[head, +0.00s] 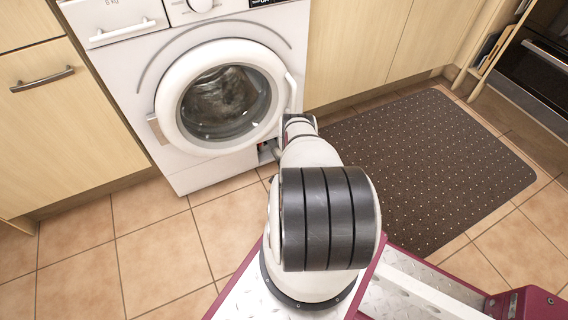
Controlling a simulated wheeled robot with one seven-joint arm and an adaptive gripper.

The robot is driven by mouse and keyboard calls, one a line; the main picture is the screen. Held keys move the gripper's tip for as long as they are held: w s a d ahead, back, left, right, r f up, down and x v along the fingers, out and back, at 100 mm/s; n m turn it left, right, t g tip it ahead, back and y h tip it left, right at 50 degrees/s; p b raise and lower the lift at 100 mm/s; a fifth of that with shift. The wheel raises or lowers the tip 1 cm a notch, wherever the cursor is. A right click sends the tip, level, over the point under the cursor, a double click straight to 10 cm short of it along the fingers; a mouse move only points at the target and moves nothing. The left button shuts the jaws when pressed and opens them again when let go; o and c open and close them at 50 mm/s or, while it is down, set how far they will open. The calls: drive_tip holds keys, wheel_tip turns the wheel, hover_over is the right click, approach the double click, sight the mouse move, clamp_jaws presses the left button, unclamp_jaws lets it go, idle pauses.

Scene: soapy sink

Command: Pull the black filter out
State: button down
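A white washing machine (205,176) stands against the cabinets, its round door (224,94) closed. Low on its front, at the right, a small dark opening (266,152) shows just left of my arm. The black filter cannot be made out; my arm covers most of that area. My arm reaches forward from the bottom of the view to the lower right of the machine. My gripper is hidden behind my own arm links, so I cannot see its fingers or whether they hold anything.
A dark dotted mat (430,160) lies on the tiled floor to the right of my arm. Wooden cabinets (70,110) flank the machine, and an oven (540,75) stands at the far right. The tiled floor (150,240) at the left is clear.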

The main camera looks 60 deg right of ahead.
drive_tip(key=c, duration=0.7)
unclamp_jaws()
drive_tip(key=shift+c, duration=0.2)
drive_tip(key=shift+r, duration=0.1)
wheel_tip(320, 180, up, 10)
drive_tip(key=shift+s+d+f, duration=0.1)
